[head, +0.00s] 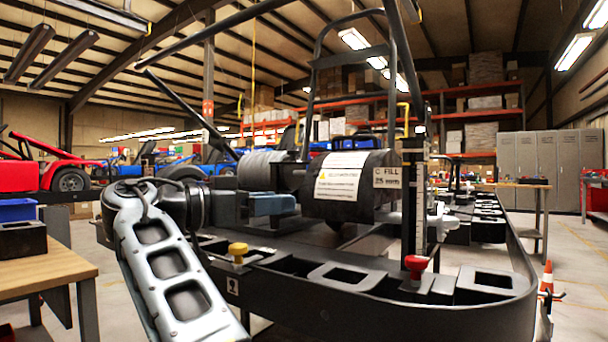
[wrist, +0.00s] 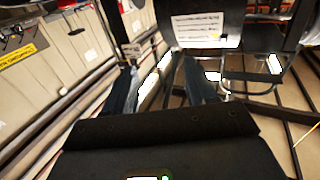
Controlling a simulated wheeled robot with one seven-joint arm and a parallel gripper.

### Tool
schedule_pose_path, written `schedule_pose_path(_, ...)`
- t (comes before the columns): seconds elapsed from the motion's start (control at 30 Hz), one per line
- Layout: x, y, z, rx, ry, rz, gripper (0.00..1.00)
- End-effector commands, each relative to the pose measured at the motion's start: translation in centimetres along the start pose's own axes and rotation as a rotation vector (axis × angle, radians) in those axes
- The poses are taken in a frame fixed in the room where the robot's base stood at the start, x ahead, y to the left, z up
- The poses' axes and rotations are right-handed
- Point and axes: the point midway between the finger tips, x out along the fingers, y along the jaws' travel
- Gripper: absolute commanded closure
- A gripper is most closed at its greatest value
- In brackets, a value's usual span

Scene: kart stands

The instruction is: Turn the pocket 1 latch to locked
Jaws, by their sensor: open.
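A dark kart stand (head: 330,307) fills the front of the head view. A red knob (head: 416,264) stands farther right, near the rail's rounded end. I cannot read which one belongs to pocket 1. My gripper (head: 284,204) points right, above and beyond the yellow knob, and touches neither knob. In the wrist view my gripper (wrist: 163,85) has its two blue fingers apart with nothing between them. No latch can be made out in the wrist view.
A dark cylinder with a white label (head: 338,176) and a "FILL" post (head: 413,200) stand close right of my gripper. A frame of dark tubes (head: 310,90) rises above. A wooden table (head: 40,268) is at left; an orange cone (head: 547,278) is at right.

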Motion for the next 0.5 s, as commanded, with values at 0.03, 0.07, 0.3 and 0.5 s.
schedule_pose_path(0.03,0.6,0.6,-0.7,0.003,0.000,0.001,0.44)
schedule_pose_path(0.07,0.9,0.9,-0.9,0.003,0.000,0.001,0.44)
schedule_pose_path(0.3,3.2,3.0,-2.8,0.003,-0.001,0.001,0.44)
schedule_pose_path(0.5,4.2,4.0,-3.5,0.002,0.000,0.000,0.44)
